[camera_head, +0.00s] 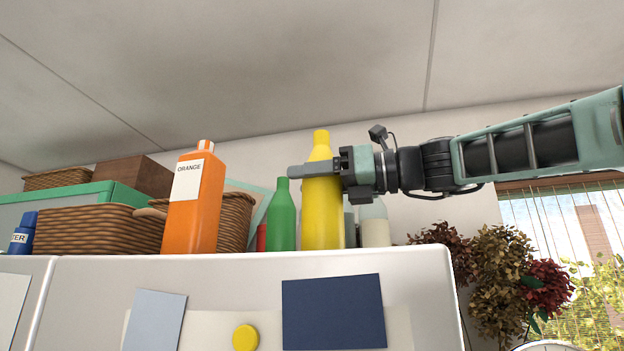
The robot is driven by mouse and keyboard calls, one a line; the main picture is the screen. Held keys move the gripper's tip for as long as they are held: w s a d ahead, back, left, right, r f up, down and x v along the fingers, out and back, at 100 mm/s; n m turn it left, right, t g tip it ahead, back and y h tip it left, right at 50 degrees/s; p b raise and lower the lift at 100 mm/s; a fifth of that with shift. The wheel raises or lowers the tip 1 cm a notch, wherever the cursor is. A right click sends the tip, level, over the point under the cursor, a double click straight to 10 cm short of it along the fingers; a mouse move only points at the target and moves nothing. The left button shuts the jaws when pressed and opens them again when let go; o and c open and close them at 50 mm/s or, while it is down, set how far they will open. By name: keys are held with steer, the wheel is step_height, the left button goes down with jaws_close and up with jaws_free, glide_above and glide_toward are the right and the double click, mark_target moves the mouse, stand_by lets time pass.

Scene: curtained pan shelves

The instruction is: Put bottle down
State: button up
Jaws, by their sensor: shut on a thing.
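A tall yellow bottle (324,222) is upright at the front of the top of a white cabinet or fridge. My gripper (318,170) reaches in from the right and is shut around the bottle's upper part, below its neck. The bottle's lower end is at the top's front edge in the picture. From this low view I cannot tell whether its base touches the surface or is just above it.
A green bottle (282,220) stands close left of the yellow one, and an orange bottle (195,205) further left. Baskets (95,230) fill the left. Pale bottles (374,225) are behind on the right. The top's right end (430,254) looks clear. Dried flowers (500,275) are beyond it.

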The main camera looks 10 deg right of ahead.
steer(key=o, duration=1.4)
steer(key=shift+f, duration=0.1)
steer(key=shift+c, duration=0.2)
steer(key=b+v, duration=0.5)
steer(key=v, duration=1.2)
steer(key=shift+d, duration=0.2)
steer(key=shift+s, duration=0.1)
jaws_close()
